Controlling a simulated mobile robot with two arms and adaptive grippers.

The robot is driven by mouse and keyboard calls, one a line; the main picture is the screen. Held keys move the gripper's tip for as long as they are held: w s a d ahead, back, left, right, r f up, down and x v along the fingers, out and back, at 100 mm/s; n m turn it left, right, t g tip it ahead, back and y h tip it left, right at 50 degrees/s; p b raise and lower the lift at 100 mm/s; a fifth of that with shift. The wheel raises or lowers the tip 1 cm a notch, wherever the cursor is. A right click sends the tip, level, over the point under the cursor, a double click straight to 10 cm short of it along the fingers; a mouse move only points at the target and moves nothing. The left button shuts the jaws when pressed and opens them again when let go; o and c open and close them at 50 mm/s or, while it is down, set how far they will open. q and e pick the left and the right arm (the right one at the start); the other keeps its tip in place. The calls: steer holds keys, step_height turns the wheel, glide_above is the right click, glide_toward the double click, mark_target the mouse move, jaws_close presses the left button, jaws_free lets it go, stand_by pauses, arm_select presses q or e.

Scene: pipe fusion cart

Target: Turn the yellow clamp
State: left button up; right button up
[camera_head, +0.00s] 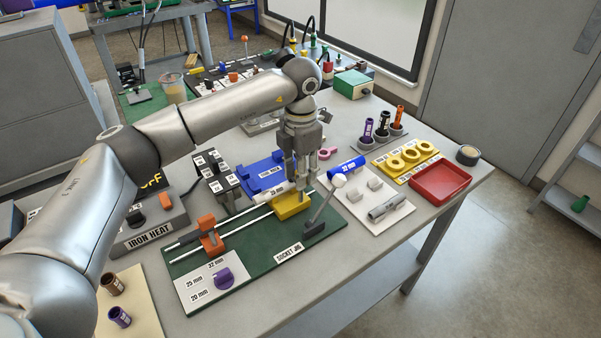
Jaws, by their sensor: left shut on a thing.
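The yellow clamp (291,207) sits at the right end of the green socket jig (262,258), on its rails. My left gripper (302,182) comes down from above at the back of the yellow clamp, with its fingers shut on the clamp's upper part. The fingers and arm hide the exact contact. A white pipe labelled 20 mm (272,192) lies just left of the fingers. A grey lever with a white ball (339,180) rises to the right of the clamp, apart from the fingers. My right gripper is out of view.
A blue block (262,174) stands behind. A white board (381,218) with fittings, yellow rings (411,151) and a red tray (441,184) lie right.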

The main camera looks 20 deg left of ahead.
arm_select(q)
steer(key=shift+w+r, duration=0.1)
steer(key=shift+r, duration=0.05)
stand_by(0.3)
steer(key=o, duration=1)
step_height(320, 180, up, 12)
steer(key=shift+f, duration=0.1)
